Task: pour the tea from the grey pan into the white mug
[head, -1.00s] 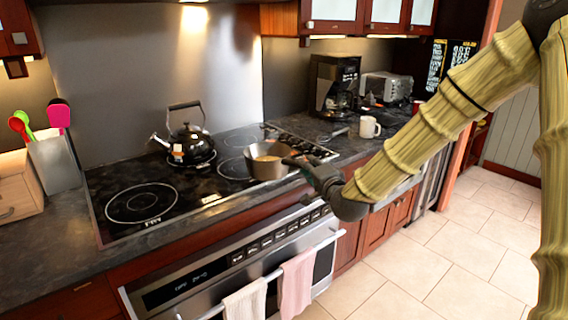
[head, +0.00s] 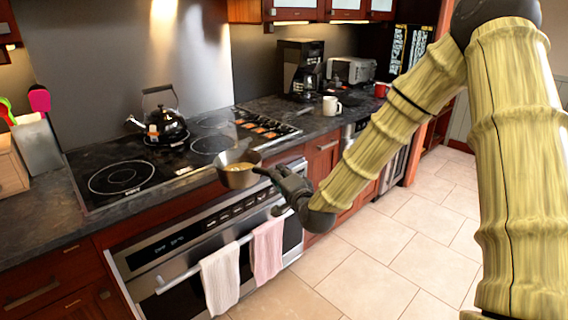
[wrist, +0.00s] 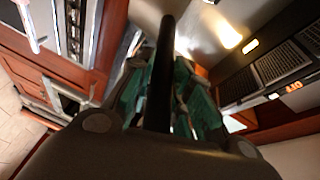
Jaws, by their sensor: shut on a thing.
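The grey pan (head: 237,177) with yellowish-brown tea in it hangs in the air in front of the stove's front edge, roughly level. My gripper (head: 272,178) is shut on the pan's dark handle, to the right of the pan. In the wrist view the dark handle (wrist: 162,75) runs between the green-padded fingers of my gripper (wrist: 165,95); the pan's bowl cannot be made out there. The white mug (head: 330,106) stands upright on the dark counter to the right of the stove, apart from the pan.
A black kettle (head: 160,124) stands on the cooktop (head: 125,178). A coffee maker (head: 300,68), a toaster (head: 351,70) and a red mug (head: 381,89) stand near the white mug. Towels (head: 220,278) hang on the oven handle. The tiled floor at right is clear.

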